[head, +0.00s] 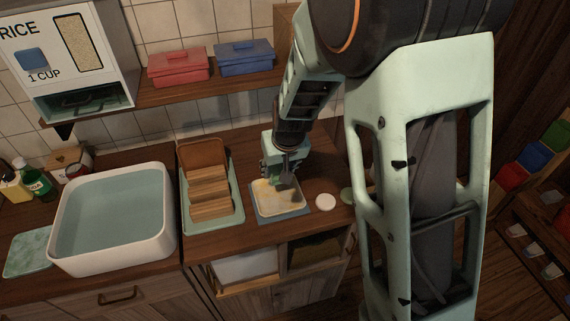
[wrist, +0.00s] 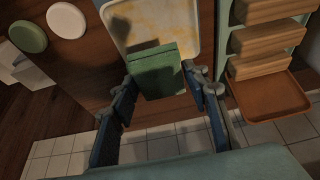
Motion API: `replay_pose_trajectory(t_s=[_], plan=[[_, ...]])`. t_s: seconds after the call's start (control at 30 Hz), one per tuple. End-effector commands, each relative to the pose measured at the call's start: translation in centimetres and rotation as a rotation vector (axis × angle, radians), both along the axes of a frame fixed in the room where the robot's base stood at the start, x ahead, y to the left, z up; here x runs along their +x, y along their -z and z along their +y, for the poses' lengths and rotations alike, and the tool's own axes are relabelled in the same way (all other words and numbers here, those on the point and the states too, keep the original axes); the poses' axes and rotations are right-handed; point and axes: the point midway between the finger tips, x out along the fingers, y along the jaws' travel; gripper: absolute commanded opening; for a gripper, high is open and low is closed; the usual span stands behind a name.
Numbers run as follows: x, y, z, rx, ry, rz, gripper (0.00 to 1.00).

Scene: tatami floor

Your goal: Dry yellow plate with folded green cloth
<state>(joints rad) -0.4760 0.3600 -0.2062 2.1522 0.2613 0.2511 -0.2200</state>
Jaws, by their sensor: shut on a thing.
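The plate (head: 278,205) is square and pale, with a yellowish, blotchy surface and a light rim. It lies on a blue mat (head: 256,217) on the wooden counter, and it also shows at the top of the wrist view (wrist: 180,22). My gripper (head: 286,182) points down over the plate. In the wrist view its two fingers are shut on the folded green cloth (wrist: 158,76), a small thick block. The cloth overlaps the plate's near part and a dark shadow lies beside it. I cannot tell whether it touches the plate. The head view mostly hides the cloth behind my gripper.
Left of the plate is a tray (head: 232,222) with a wooden rack (head: 210,192). A white basin (head: 158,250) stands farther left. A white disc (head: 326,202) and a green disc (head: 347,195) lie to the right. A shelf (head: 160,94) with red and blue boxes hangs behind.

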Motion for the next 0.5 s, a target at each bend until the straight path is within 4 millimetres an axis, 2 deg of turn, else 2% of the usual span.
replay_pose_trajectory(t_s=[0.27, 0.5], plan=[[-0.1, 0.8, 0.3, 0.0, -0.004, 0.0, 0.23], [-0.2, 2.9, 0.3, 0.0, -0.004, 0.001, 0.23]])
